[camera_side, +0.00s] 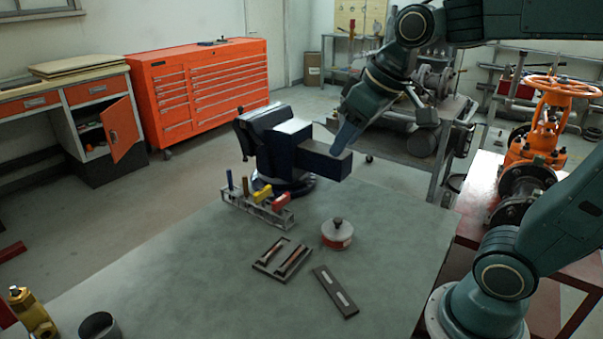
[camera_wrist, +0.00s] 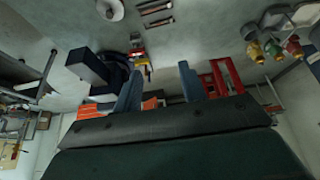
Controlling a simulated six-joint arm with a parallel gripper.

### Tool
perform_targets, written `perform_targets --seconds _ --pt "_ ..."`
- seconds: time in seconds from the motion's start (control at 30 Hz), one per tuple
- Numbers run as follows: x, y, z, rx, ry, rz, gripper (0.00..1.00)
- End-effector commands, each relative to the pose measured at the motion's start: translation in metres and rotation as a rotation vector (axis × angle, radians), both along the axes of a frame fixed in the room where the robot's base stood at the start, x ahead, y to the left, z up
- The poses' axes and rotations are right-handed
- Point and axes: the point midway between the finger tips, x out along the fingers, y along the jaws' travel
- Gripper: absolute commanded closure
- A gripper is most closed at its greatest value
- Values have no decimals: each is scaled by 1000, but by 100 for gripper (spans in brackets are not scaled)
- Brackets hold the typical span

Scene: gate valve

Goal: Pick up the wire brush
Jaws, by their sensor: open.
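The likely wire brush is one of the slim, reddish-brown-handled pieces in a dark two-slot tray (camera_side: 267,266) on the grey-green bench; they are too small to tell apart. In the wrist view the tray area (camera_wrist: 157,13) is at the top edge.
A rack (camera_side: 255,208) of tools with coloured handles stands before the vise. A round red-and-white tin (camera_side: 337,236) and a dark flat plate (camera_side: 328,285) lie near the tray. An orange-wheeled valve (camera_side: 540,130) stands right.

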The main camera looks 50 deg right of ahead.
Motion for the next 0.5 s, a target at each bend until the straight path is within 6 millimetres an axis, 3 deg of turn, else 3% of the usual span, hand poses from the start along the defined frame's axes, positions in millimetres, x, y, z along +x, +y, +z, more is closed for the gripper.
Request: perform_targets --seconds 0.27,0.5 --pt "73 -13 3 -2 21 22 59" --pt "134 -28 -7 0 33 42 59"
